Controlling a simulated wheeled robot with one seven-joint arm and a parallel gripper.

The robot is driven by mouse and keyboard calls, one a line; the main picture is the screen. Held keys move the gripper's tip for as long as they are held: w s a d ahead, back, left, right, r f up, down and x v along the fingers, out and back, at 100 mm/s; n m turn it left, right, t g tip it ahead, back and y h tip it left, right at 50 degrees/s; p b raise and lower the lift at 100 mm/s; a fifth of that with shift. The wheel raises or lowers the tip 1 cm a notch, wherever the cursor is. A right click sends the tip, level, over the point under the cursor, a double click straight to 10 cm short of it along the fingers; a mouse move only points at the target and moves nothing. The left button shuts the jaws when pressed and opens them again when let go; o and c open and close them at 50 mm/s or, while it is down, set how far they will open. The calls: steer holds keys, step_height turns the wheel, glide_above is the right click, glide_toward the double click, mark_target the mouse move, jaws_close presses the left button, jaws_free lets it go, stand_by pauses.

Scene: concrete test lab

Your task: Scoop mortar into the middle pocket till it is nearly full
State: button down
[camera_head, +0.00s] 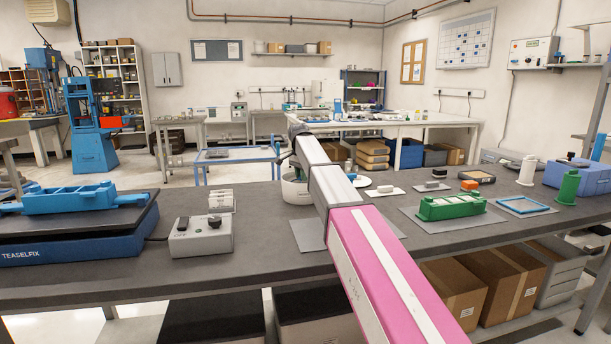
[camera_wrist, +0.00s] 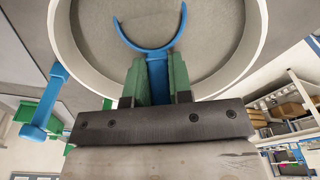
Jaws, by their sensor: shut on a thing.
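My gripper (camera_wrist: 157,80) has green fingers shut on the handle of a blue scoop (camera_wrist: 150,46). In the wrist view the scoop's curved rim lies inside the round wall of a white tub (camera_wrist: 254,50) of grey mortar (camera_wrist: 215,35). How much mortar the scoop carries, and how deep it sits, I cannot tell. In the head view the tub (camera_head: 296,192) stands behind my forearm, which hides part of it. A blue mould (camera_head: 72,198) lies at the left on the TEASELFIX machine (camera_head: 75,240). A green mould (camera_head: 450,207) stands at the right. The mould pockets' fill is unclear.
A grey control box (camera_head: 201,238) stands between the machine and the tub. Right of the tub are small blocks on plates (camera_head: 385,190), a blue frame (camera_head: 523,205), a green cylinder (camera_head: 567,187) and a white one (camera_head: 527,170). The bench front is partly bare.

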steer(key=shift+w+d+r+g+y, duration=0.5)
steer(key=shift+r+g+y, duration=0.1)
steer(key=shift+y, duration=0.1)
steer(key=shift+w+d+r+g+y, duration=0.1)
steer(key=shift+r+g+y, duration=0.25)
steer(key=shift+r, duration=0.35)
steer(key=shift+w+d+r+g+y, duration=0.15)
steer(key=shift+r+g+y, duration=0.2)
steer(key=shift+r, duration=0.3)
steer(key=shift+w+d+r+g+y, duration=0.1)
steer(key=shift+r+g+y, duration=0.1)
steer(key=shift+r+y, duration=0.35)
steer(key=shift+r, duration=0.55)
steer(key=shift+s, duration=0.1)
